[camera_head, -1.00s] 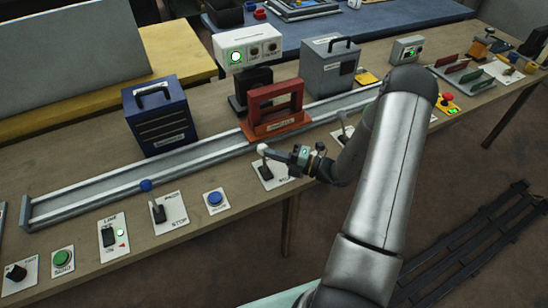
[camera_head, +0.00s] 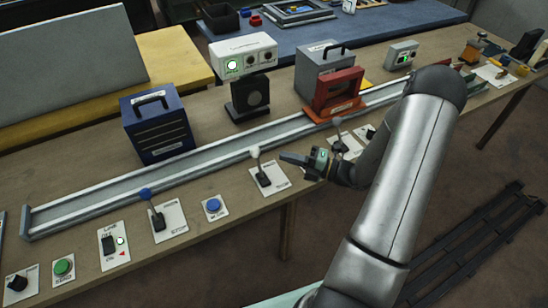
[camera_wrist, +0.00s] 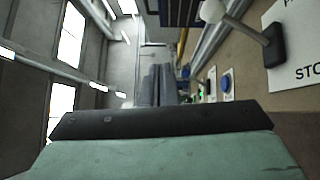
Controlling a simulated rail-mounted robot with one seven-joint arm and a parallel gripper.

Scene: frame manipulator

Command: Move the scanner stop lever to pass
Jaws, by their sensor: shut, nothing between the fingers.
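The scanner stop lever (camera_head: 259,171) has a pale knob and stands on a white plate (camera_head: 279,185) at the bench's front. It leans up and left in the head view; its label there is too small to read. In the wrist view a pale-knobbed lever (camera_wrist: 246,30) stands at the upper right, beside a plate with cut-off lettering "P" and "STO". My gripper (camera_head: 284,157) is shut and empty, just right of the lever knob, with a small gap visible in the head view.
A blue-knobbed lever (camera_head: 154,212) stands to the left, and a grey-knobbed lever (camera_head: 338,137) to the right near my wrist. A blue button (camera_head: 213,205) sits between the first two levers. A red frame (camera_head: 333,98) stands on the rail track (camera_head: 205,163) behind.

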